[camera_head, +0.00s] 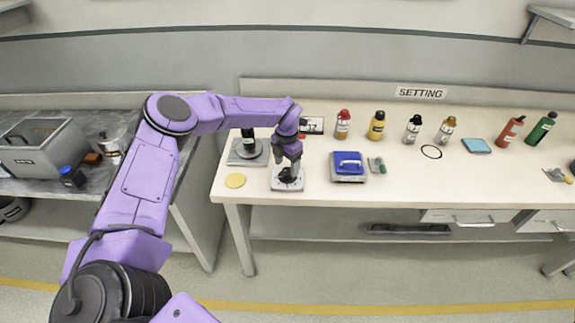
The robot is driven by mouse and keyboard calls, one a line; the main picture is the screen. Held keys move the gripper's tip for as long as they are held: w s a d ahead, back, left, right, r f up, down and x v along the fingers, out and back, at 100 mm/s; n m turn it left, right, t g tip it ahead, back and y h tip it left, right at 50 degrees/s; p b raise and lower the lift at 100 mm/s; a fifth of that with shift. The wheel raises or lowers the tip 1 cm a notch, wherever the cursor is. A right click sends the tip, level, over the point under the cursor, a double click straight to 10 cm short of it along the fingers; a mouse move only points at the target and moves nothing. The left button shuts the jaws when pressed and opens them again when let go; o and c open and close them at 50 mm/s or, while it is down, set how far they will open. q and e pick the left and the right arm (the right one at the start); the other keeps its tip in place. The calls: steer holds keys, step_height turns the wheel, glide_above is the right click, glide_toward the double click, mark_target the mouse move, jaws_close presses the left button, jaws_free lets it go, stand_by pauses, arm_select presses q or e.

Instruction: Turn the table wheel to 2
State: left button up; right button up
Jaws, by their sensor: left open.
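The table wheel looks like the small dark dial on a light square base (288,184) near the front left of the table. My left gripper (287,173) is directly above it, pointing down, open, with its fingertips at or just over the dial. The gripper hides much of the dial, so its setting cannot be read. A small card (312,125) showing what looks like a 2 stands behind, partly hidden by my left arm. My right gripper is out of view.
A grey plate with a black-topped item (246,152) and a yellow disc (235,181) lie left of the dial. A blue box (348,166) stands to the right. Several bottles line the back, under a SETTING sign (421,93). The front right tabletop is mostly clear.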

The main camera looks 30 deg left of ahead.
mark_target(288, 174)
arm_select(q)
step_height(288, 174, down, 3)
steer(key=shift+w+r, duration=0.15)
steer(key=shift+r, duration=0.1)
steer(key=c, duration=1.1)
steer(key=shift+o, duration=0.2)
